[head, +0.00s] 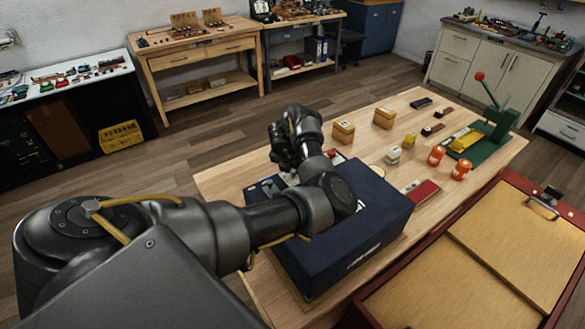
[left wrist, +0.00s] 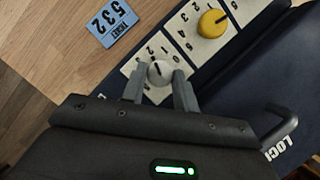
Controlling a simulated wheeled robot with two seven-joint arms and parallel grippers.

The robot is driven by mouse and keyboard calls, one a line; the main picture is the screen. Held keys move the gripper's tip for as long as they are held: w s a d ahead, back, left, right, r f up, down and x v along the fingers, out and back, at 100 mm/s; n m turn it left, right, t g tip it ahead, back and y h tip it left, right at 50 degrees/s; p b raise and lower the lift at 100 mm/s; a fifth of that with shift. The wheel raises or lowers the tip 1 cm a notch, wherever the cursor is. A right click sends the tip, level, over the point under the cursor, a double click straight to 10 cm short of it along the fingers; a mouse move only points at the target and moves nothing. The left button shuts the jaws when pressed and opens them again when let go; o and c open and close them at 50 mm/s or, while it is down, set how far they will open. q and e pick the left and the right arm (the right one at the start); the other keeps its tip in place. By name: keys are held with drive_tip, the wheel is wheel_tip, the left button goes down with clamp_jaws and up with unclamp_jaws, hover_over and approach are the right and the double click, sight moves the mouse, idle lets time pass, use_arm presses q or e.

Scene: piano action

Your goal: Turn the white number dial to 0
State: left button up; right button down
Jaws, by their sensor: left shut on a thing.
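The white number dial (left wrist: 159,72) is on a pale number plate (left wrist: 135,66) on the navy box in the left wrist view. It has a dark pointer mark; which number it points to is too small to tell. My left gripper (left wrist: 158,82) is shut on the dial, one finger on each side. In the head view my left arm reaches over the navy box (head: 365,225) and hides the dial. My right gripper is not in view.
A yellow dial (left wrist: 212,23) on its own number plate is close beside the white one. A blue ticket marked 532 (left wrist: 112,22) lies on the wooden table. A dark handle (left wrist: 281,124) sticks out on the box. Orange containers (head: 436,155) and a green press (head: 490,130) stand farther right.

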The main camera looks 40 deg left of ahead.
use_arm(q)
drive_tip(key=shift+a+r+m+h+p, duration=0.15)
drive_tip(key=shift+m+h+p, duration=0.1)
drive_tip(key=shift+m+p, duration=0.45)
drive_tip(key=shift+d+r+m+h+p, duration=0.1)
drive_tip(key=shift+m+h+p, duration=0.15)
drive_tip(key=shift+m+p, duration=0.45)
drive_tip(key=shift+a+f+m+h+p, duration=0.15)
drive_tip(key=shift+m+h+p, duration=0.35)
drive_tip(key=shift+m+p, duration=0.6)
drive_tip(key=shift+m+h, duration=0.4)
drive_tip(key=shift+m, duration=0.6)
drive_tip(key=m, duration=0.1)
drive_tip(key=m+h, duration=0.1)
drive_tip(key=m, duration=0.1)
drive_tip(key=shift+w+a+m, duration=0.1)
drive_tip(key=shift+a+m, duration=0.05)
drive_tip(key=shift+m, duration=0.15)
drive_tip(key=m+g, duration=0.1)
drive_tip(key=m, duration=0.1)
drive_tip(key=m+h, duration=0.1)
drive_tip(key=m, duration=0.2)
drive_tip(key=shift+w+a+f+g+h, duration=0.1)
drive_tip(key=shift+g+h, duration=0.2)
drive_tip(key=shift+g, duration=0.1)
drive_tip(key=shift+m, duration=0.3)
drive_tip(key=o, duration=0.9)
drive_tip(key=shift+o, duration=0.2)
